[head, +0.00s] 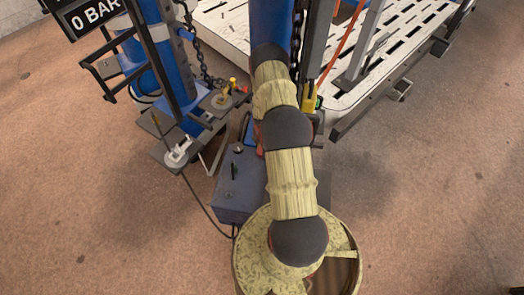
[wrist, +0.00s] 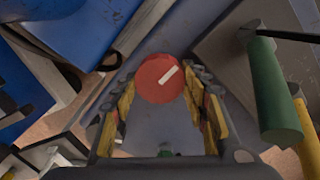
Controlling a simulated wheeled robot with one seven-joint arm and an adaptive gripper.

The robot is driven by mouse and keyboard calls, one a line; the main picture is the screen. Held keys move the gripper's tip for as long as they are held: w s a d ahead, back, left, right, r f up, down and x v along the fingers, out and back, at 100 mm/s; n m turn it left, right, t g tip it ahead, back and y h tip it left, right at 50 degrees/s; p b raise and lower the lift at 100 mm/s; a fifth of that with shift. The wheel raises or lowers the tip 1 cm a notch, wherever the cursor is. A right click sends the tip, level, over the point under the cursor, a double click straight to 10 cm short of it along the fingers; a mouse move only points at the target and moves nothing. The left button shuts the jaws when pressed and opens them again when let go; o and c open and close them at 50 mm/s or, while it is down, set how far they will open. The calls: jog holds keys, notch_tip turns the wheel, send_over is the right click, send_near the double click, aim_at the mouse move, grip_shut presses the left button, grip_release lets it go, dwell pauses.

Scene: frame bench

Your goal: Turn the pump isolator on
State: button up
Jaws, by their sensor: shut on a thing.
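A round red knob (wrist: 150,84), which I take to be the pump isolator, shows in the wrist view with a white bar mark slanting up to the right. My gripper (wrist: 160,80) has its yellow-padded fingers on either side of the knob and is shut on it. The knob sits on a blue-grey surface. In the head view my own arm covers the gripper and most of the knob's place. A blue-grey box (head: 236,188) stands there beside my arm.
A green handle (wrist: 275,90) and a yellow handle (wrist: 307,130) stand close right of my gripper. A display (head: 95,15) reads 0 BAR. A blue post frame (head: 170,60) stands left; a slotted white table (head: 355,85) lies behind. Floor is open at right.

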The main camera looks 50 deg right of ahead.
jog(key=shift+c, duration=1.3)
jog(key=shift+m, duration=0.3)
jog(key=m+b, duration=0.2)
jog(key=shift+f+m, duration=0.1)
jog(key=shift+m, duration=0.2)
jog(key=m+b, duration=0.3)
jog(key=m, duration=0.2)
jog(key=shift+w+d, duration=0.1)
jog(key=m+b, duration=0.2)
jog(key=m, duration=0.3)
jog(key=m+b, duration=0.1)
jog(key=m, duration=0.3)
jog(key=shift+m, duration=0.3)
jog(key=shift+d, duration=0.1)
jog(key=o, duration=0.9)
